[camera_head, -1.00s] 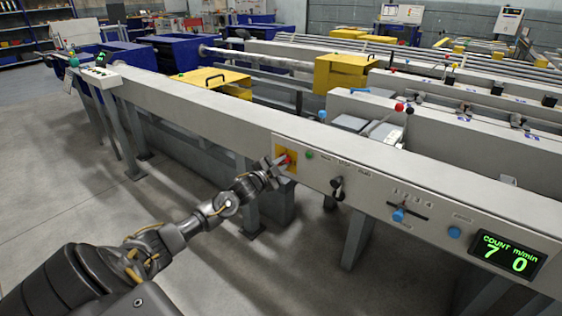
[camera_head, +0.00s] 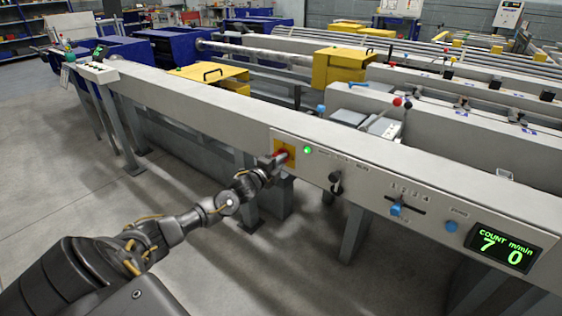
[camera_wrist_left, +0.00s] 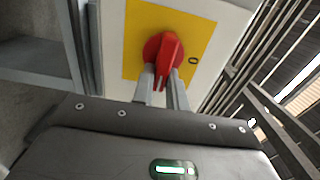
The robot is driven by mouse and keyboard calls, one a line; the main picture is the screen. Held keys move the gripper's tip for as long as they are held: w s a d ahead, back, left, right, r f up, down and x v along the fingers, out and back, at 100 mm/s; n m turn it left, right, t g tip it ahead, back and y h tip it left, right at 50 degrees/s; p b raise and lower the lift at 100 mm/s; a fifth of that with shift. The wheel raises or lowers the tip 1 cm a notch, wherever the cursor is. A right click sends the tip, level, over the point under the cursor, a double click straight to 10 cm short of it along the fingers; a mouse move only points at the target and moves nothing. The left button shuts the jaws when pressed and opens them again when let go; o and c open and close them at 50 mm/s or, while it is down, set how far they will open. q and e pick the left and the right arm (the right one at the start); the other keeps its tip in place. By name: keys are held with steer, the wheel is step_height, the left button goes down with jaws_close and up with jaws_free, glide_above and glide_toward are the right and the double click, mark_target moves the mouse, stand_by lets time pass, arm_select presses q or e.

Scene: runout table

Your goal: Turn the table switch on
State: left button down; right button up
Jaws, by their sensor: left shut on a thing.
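The table switch is a red rotary knob (camera_head: 284,153) on a yellow plate (camera_head: 291,166), on the front panel of the long grey table. My left gripper (camera_head: 273,160) reaches it from the lower left and is shut on the knob. In the left wrist view the red knob (camera_wrist_left: 164,54) sits on the yellow plate (camera_wrist_left: 200,28), with the two grey fingertips (camera_wrist_left: 162,84) on either side of its handle. A small "0" mark shows to the right of the knob. A green lamp (camera_head: 308,150) right of the plate is lit. My right gripper is not in view.
Along the panel to the right are a black selector (camera_head: 336,183), a blue slider knob (camera_head: 396,209), a blue button (camera_head: 451,226) and a counter display (camera_head: 503,249) reading 7 and 0. Yellow covers (camera_head: 208,77) stand behind the rail. The floor in front is clear.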

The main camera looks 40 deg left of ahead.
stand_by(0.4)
arm_select(q)
steer(key=c, duration=1.4)
jaws_free()
